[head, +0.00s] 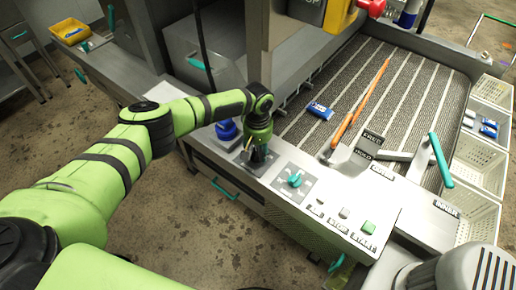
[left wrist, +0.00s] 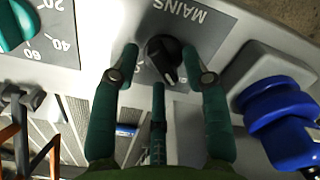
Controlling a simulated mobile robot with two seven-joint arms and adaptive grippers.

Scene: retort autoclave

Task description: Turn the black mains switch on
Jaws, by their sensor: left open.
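The black mains switch (left wrist: 165,58) is a round knob with a white mark, on a grey plate lettered MAINS (left wrist: 190,15), in the left wrist view. Its mark points toward the lower edge of that view. My left gripper (left wrist: 159,56) is open, with one green fingertip on each side of the knob. I cannot tell whether either finger touches it. In the head view my left gripper (head: 257,153) points down over the panel and hides the knob. My right gripper is not in view.
A teal dial (head: 295,181) and the labelled buttons (head: 345,213) lie to the right. A ribbed conveyor (head: 415,85) with an orange rod (head: 360,103) lies behind.

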